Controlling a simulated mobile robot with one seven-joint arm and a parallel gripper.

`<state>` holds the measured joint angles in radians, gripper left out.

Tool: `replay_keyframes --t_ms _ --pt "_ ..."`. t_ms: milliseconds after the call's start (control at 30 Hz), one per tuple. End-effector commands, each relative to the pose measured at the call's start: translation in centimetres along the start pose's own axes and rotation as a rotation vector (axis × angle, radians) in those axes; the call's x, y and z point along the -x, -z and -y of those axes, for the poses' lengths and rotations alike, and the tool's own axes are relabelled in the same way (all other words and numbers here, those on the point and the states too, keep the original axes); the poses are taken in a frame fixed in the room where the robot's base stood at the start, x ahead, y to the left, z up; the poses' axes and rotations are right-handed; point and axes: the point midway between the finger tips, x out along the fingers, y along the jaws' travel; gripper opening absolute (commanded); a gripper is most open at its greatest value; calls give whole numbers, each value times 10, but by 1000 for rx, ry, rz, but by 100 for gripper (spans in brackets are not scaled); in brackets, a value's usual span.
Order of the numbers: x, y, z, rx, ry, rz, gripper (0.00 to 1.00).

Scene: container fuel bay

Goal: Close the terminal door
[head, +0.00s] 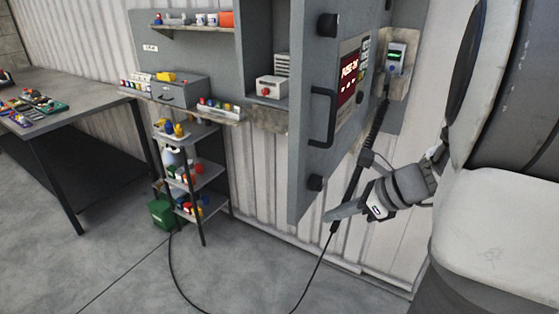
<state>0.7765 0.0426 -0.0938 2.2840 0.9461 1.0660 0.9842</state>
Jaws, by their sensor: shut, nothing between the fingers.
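The terminal door (314,160) is a thick grey panel standing open, swung out from the wall cabinet (264,22) at the upper middle. A black bar handle (323,118) and round black knobs are on it, and a red lit display (349,72) shows at its right. The cabinet's inside is partly visible left of the door, with a white box with a red button (271,87) in it. My gripper (328,217) is shut and empty, pointing left, just below and right of the door's lower end. I cannot tell whether it touches the door.
A small reader (396,58) with a coiled black cable hangs at the right; the cable runs down near my gripper to the floor. A shelf rack (190,178), green bin (161,211) and dark workbench (62,92) stand at left. The floor in front is mostly clear.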

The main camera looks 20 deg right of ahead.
Motion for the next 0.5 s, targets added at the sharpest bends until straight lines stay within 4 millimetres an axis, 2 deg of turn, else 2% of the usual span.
replay_keyframes --t_ms 67,200,500 --pt "-9 -12 0 4 -2 0 0" --pt "-21 -23 0 2 0 0 0" --pt "-27 -28 0 1 1 -1 0"
